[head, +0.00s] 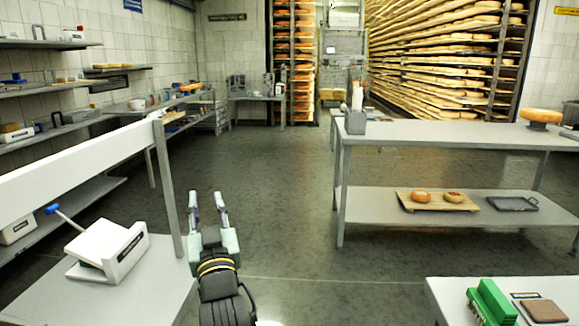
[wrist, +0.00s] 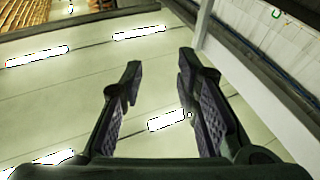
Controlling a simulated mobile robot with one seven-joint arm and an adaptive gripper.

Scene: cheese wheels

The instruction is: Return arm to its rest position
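My gripper (head: 207,205) shows at the lower middle of the head view, at the end of my dark arm. Its two fingers stand apart and point up and away over the open floor. In the wrist view my gripper (wrist: 158,85) is open, with nothing between the fingers. The wrist camera looks toward the ceiling (wrist: 70,100) with its bright lamps. The lower part of my arm is cut off by the bottom edge of the head view.
A white device with a blue handle (head: 110,250) stands on a grey table (head: 160,295) just left of my arm. A long table (head: 440,130) stands at the right, and a low table with a green block (head: 490,303) is at lower right. The middle floor (head: 270,160) is clear.

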